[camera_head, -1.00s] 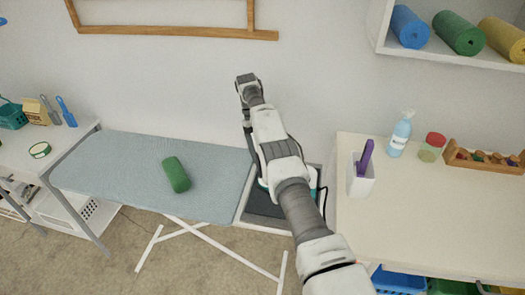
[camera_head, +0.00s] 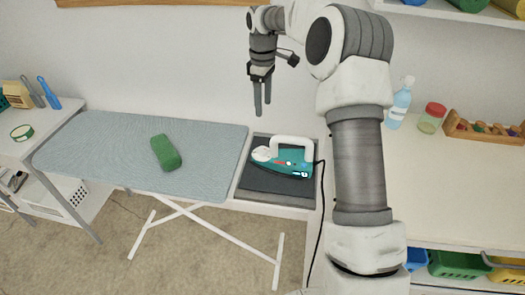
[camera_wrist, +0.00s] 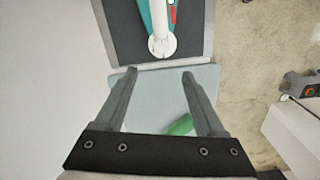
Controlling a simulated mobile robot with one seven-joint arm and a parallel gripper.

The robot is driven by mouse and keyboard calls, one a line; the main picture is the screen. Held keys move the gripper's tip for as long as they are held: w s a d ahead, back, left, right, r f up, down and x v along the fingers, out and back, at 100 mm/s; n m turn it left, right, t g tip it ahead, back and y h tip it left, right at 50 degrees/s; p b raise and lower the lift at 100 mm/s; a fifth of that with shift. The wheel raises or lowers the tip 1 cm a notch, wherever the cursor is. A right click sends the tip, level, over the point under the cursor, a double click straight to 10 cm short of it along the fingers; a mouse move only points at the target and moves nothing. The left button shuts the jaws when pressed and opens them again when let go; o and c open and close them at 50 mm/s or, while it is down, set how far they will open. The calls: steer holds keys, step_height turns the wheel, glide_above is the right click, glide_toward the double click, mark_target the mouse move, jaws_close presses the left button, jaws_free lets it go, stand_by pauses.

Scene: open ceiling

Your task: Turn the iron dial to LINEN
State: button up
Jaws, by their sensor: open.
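The teal and white iron (camera_head: 296,168) lies on a dark grey rest pad (camera_head: 262,183) at the right end of the ironing board (camera_head: 100,150). A white round disc (camera_head: 262,153) shows at its left end, also in the wrist view (camera_wrist: 162,47); I cannot read any marks on it. A red part shows on its side. My gripper (camera_head: 262,106) is open and empty, pointing down above and behind the iron, apart from it. In the wrist view, my fingers (camera_wrist: 160,73) are spread, with the iron beyond them at the top.
A green rolled cloth (camera_head: 165,152) lies on the board. A black cord (camera_head: 320,215) runs down from the iron. A white table at right holds a blue bottle (camera_head: 399,105) and a red-lidded jar (camera_head: 431,118). The wall is close behind the board.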

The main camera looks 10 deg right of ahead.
steer(key=s, duration=0.1)
steer(key=b, duration=0.1)
glide_toward(263, 149)
steer(key=shift+n, duration=0.4)
step_height(263, 149, down, 9)
steer(key=shift+s+a+r, duration=0.1)
steer(key=shift+s+r, duration=0.05)
steer(key=shift+c, duration=0.4)
jaws_close()
